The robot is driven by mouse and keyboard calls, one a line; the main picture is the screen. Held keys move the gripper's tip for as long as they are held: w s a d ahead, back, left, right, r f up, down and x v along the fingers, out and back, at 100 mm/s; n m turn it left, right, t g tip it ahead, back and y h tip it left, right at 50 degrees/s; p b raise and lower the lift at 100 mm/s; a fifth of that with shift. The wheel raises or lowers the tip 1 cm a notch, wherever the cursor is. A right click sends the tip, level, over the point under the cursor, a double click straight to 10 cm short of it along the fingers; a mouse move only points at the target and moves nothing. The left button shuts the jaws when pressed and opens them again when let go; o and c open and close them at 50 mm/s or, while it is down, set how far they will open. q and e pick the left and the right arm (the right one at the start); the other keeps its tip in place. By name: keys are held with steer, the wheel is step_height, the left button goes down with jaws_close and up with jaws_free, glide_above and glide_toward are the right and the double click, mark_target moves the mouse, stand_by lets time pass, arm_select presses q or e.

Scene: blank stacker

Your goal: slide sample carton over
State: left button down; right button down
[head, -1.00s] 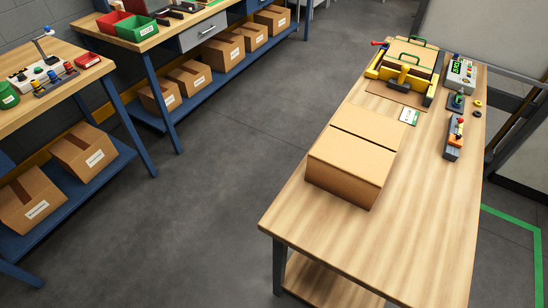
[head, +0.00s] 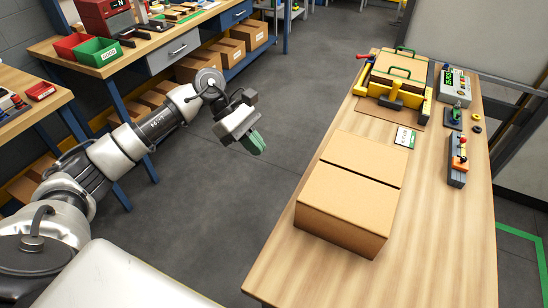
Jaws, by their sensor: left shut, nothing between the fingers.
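The sample carton (head: 345,212) is a closed brown box with a dark seam across its top. It sits upright on the wooden table (head: 440,225) at the right, close to the table's left edge. My left gripper (head: 257,143) has green fingers and is shut with nothing in it. It hangs over the floor to the left of the table, up and left of the carton and clear of it. My right gripper is not in view.
Behind the carton a yellow-framed fixture (head: 395,88) with green handles stands on a brown sheet. A white-green card (head: 405,137) lies between. A control box (head: 455,88) and a grey switch unit (head: 457,162) stand along the right edge. The table front is clear.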

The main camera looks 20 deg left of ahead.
mark_target(359, 212)
arm_select(q)
steer(key=d+f+p, duration=0.5)
steer(key=d+f, duration=0.1)
steer(key=d, duration=0.4)
steer(key=shift+s+f, duration=0.15)
steer(key=shift+s, duration=0.25)
steer(key=shift+d, duration=0.15)
steer(key=d+b, duration=0.2)
steer(key=d, duration=0.3)
steer(key=s+d+b, duration=0.1)
steer(key=d+b, duration=0.2)
steer(key=d, duration=0.2)
steer(key=d+b, duration=0.3)
steer(key=d, duration=0.2)
steer(key=shift+s+d+f, duration=0.1)
steer(key=shift+s+f, duration=0.2)
steer(key=shift+s, duration=0.05)
steer(key=shift+r, duration=0.25)
